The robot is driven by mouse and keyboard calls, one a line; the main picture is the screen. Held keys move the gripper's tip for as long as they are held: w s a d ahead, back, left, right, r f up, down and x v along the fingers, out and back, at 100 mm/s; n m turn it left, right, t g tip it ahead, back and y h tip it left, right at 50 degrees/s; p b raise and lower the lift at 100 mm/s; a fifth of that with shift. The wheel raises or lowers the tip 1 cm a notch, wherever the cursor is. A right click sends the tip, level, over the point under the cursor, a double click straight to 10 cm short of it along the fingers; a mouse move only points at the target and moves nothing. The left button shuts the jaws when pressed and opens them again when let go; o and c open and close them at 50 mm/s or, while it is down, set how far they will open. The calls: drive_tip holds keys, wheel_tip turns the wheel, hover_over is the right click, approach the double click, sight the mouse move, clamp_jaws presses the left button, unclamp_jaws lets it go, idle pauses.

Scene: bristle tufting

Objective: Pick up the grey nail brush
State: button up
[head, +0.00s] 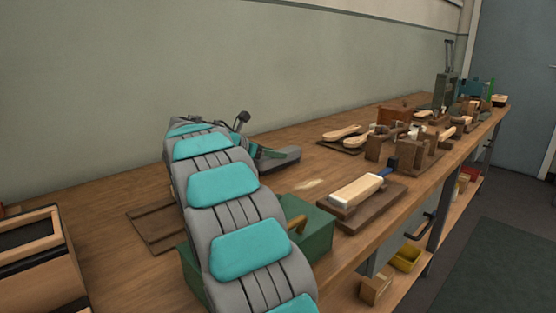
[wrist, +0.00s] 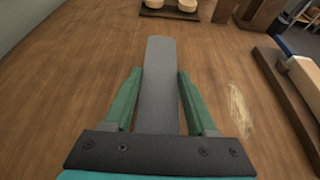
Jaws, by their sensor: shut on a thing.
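The grey nail brush (wrist: 161,85) is a long, plain grey block between the green fingers of my gripper (wrist: 158,76) in the wrist view. My gripper is shut on it, with a finger along each long side, and its far end sticks out past the fingertips. In the head view the brush (head: 285,158) shows beyond my arm, at or just above the bench top, at my gripper (head: 265,153). I cannot tell whether it touches the wood. Its underside is hidden.
A green box (head: 312,232) with a wooden handle stands partly behind my arm. A cream block with a blue end (head: 356,190) lies on a dark board to the right. Pale wooden paddles (head: 342,132) lie farther back. A wooden crate (head: 42,260) stands at left.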

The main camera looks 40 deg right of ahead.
clamp_jaws()
drive_tip(key=shift+r, duration=0.1)
